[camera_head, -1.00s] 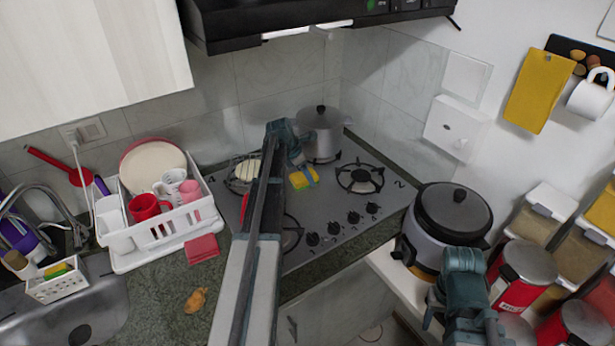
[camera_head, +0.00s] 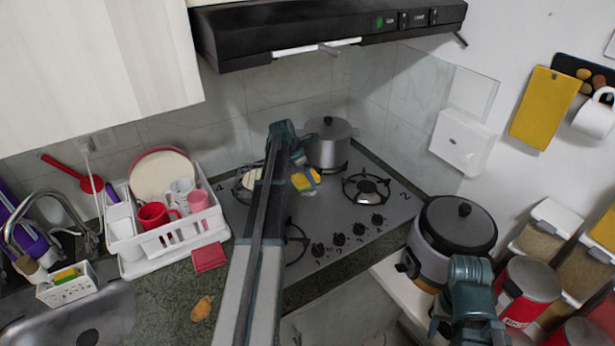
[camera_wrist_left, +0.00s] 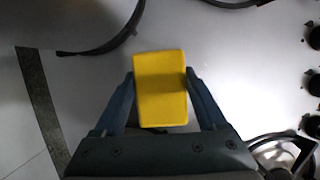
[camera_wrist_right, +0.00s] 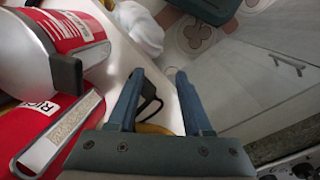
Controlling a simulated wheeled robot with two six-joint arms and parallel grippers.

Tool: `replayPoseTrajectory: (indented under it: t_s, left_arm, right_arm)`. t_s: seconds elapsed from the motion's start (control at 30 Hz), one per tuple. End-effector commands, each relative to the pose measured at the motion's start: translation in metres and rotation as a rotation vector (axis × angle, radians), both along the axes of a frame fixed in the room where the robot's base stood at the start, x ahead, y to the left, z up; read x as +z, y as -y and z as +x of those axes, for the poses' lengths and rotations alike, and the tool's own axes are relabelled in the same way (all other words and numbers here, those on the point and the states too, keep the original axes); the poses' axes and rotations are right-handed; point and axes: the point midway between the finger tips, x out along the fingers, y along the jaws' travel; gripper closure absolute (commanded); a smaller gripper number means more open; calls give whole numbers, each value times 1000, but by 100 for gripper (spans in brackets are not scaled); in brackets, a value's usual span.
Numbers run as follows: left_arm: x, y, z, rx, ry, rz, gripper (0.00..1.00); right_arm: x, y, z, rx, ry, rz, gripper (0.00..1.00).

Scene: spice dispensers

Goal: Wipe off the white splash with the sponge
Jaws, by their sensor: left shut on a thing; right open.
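My left gripper (camera_wrist_left: 160,92) is shut on a yellow sponge (camera_wrist_left: 160,88), gripped by its two sides. In the head view the sponge (camera_head: 302,181) is over the middle of the grey stovetop (camera_head: 335,205), in front of the steel pot. I cannot tell whether it touches the surface. A pale patch (camera_head: 250,178) shows at the back left burner, partly behind my left arm; I cannot tell whether it is the white splash. The left wrist view shows no clear splash; the sponge and gripper hide part of the surface. My right gripper (camera_wrist_right: 160,90) is open and empty near the counter edge.
A steel pot (camera_head: 327,145) stands behind the sponge. A burner (camera_head: 367,188) and knobs (camera_head: 340,239) lie to its right and front. A rice cooker (camera_head: 455,228) and red canisters (camera_head: 526,290) are near my right arm. A dish rack (camera_head: 165,240) stands left.

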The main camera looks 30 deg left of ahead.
Motion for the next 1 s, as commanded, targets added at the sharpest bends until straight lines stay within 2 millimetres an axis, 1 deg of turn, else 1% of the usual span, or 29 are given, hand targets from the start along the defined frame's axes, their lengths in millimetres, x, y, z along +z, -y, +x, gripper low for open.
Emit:
replayPoseTrajectory:
  t_s: [0.03,0.33,0.43,0.77,0.87,1.0]
  left_arm:
    - [11,0,0,0,0,0,71]
    - [39,0,0,0,0,0,71]
    - [43,0,0,0,0,0,71]
    - [42,0,0,0,0,0,71]
    - [47,0,0,0,0,0,71]
    - [60,0,0,0,0,0,71]
  right_arm:
    - [11,0,0,0,0,0,50]
    - [39,0,0,0,0,0,50]
    - [43,0,0,0,0,0,50]
    - [42,0,0,0,0,0,50]
    - [47,0,0,0,0,0,50]
    - [60,0,0,0,0,0,50]
